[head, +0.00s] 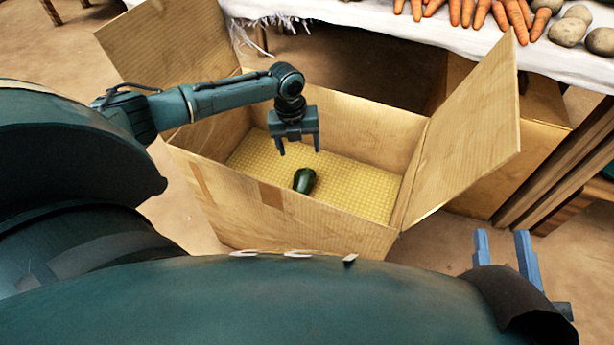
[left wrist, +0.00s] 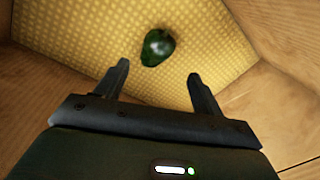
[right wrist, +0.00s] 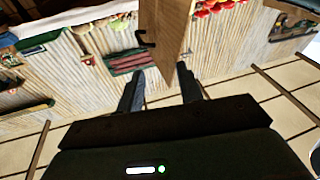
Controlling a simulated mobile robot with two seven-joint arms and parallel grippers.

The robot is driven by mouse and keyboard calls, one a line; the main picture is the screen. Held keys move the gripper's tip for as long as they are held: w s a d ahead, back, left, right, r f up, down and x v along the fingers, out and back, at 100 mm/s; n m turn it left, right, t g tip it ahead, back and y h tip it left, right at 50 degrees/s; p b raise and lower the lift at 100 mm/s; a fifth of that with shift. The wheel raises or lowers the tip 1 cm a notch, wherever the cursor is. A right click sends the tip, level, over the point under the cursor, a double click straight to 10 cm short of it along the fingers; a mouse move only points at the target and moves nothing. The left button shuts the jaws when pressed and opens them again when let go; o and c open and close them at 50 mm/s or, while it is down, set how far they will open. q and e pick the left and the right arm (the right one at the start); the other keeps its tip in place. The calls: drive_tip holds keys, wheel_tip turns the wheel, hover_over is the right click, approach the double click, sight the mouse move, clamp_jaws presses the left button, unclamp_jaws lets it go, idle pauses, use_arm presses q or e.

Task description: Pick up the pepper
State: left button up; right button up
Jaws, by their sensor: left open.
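A dark green pepper (head: 304,180) lies on the yellow patterned bottom of an open cardboard box (head: 290,215). It also shows in the left wrist view (left wrist: 157,47), beyond the fingertips and between their lines. My left gripper (head: 299,147) is open and empty, pointing down inside the box above the pepper, with a gap between them. Its two fingers also show in the left wrist view (left wrist: 158,72). My right gripper (head: 501,234) is outside the box at the lower right. Its fingers are apart with nothing between them in the right wrist view (right wrist: 158,78).
The box flaps stand open, one at the right (head: 470,125) and one at the back left (head: 165,40). Behind the box is a table with a white cloth (head: 380,22), bearing carrots (head: 480,12) and potatoes (head: 568,30). The box floor around the pepper is clear.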

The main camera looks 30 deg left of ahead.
use_arm(q)
drive_tip(key=f+b, duration=0.1)
drive_tip(key=f, duration=0.3)
drive_tip(key=f+b, duration=0.1)
drive_tip(key=f, duration=0.1)
drive_tip(key=shift+w+d+f+b, duration=0.1)
drive_tip(key=shift+d+f+b, duration=0.1)
drive_tip(key=shift+d+b, duration=0.1)
drive_tip(key=f+b, duration=0.2)
drive_tip(key=f, duration=0.1)
drive_tip(key=f+b, duration=0.1)
drive_tip(key=f, duration=0.1)
drive_tip(key=shift+w+d+f, duration=0.1)
drive_tip(key=shift+w+d, duration=0.05)
drive_tip(key=shift+w, duration=0.1)
drive_tip(key=shift+f+b, duration=0.35)
use_arm(e)
drive_tip(key=r+n+y, duration=0.1)
drive_tip(key=r+n+t+y, duration=0.1)
drive_tip(key=r+y, duration=0.1)
drive_tip(key=w+r+n+t+y, duration=0.1)
drive_tip(key=r, duration=0.1)
drive_tip(key=shift+n, duration=0.4)
use_arm(q)
drive_tip(key=shift+c, duration=0.6)
drive_tip(key=c, duration=0.6)
